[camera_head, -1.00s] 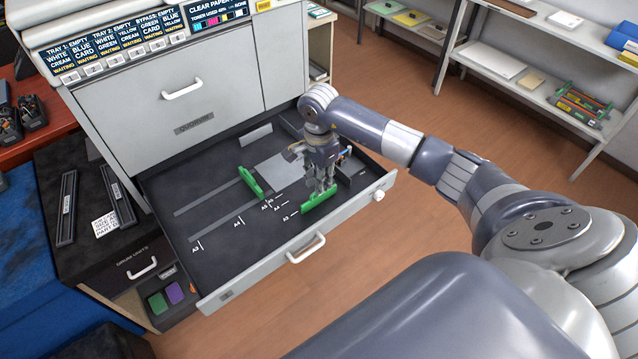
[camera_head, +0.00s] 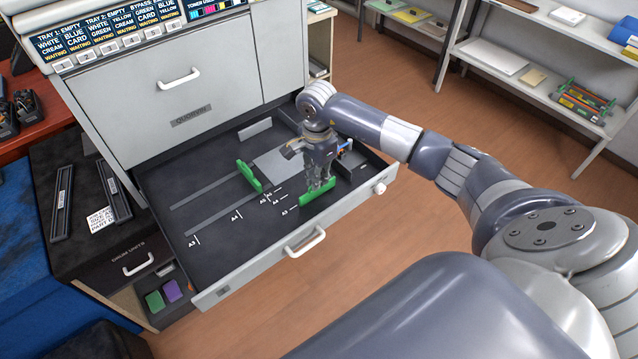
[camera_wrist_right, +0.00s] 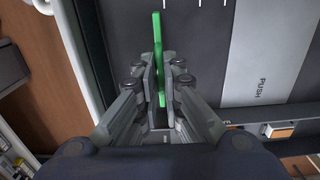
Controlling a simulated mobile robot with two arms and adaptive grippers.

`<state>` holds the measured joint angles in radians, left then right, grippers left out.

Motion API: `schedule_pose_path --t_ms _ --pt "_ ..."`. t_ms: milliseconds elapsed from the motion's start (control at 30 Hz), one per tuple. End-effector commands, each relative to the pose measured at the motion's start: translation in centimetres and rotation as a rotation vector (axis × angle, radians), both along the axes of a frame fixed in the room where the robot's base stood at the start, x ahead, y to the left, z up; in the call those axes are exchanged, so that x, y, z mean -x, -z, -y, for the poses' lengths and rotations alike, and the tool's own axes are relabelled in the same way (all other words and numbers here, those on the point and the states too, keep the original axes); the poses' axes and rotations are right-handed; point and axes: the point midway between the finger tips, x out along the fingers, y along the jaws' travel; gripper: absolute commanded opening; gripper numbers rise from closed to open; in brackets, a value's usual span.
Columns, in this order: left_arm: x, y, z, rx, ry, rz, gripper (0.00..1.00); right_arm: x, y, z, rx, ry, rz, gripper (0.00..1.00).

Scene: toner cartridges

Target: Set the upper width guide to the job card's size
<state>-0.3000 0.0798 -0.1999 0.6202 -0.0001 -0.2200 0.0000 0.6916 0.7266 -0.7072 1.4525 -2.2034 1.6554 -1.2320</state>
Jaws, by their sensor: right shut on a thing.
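My right gripper (camera_head: 320,184) reaches down into the open paper drawer (camera_head: 262,265) and is shut on the green guide (camera_head: 316,194) nearer the drawer's front right. In the right wrist view, this green guide (camera_wrist_right: 158,35) stands upright between my two fingers (camera_wrist_right: 158,75). The other green guide (camera_head: 249,175) stands further back and left, apart from my gripper. White size marks, A3, A4 and A5 among them (camera_head: 237,216), run along the drawer floor. A white printed card (camera_head: 100,219) lies on the dark cabinet at left; its text is too small to read. My left gripper is out of view.
A grey plate (camera_head: 278,163) lies in the drawer floor between the guides. The drawer's front handle (camera_head: 305,242) faces me. The drawer's left part is clear. Shelves (camera_head: 497,58) stand across the floor at upper right.

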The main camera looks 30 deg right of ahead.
Motion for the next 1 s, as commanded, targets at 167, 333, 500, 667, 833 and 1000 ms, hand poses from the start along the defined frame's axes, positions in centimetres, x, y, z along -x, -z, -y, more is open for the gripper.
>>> schedule_pose_path --t_ms 167,333,500,667,833,1000 --pt "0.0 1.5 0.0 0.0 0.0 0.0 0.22 -1.4 0.3 -0.1 0.001 0.002 0.003 0.0" --pt "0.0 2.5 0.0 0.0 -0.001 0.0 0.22 -2.6 0.2 -0.2 0.001 0.001 0.003 0.0" --pt "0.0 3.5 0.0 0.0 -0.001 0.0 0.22 -3.8 0.3 -0.3 0.0 0.001 0.003 0.0" --pt "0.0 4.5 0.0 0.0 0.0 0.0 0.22 -4.9 0.3 -0.4 0.0 0.002 0.002 0.0" --pt "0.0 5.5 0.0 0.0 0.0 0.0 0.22 -6.1 0.3 -0.5 0.001 0.001 0.002 0.0" --pt "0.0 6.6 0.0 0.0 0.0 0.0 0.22 -7.3 0.3 -0.6 0.001 0.001 0.002 0.0"
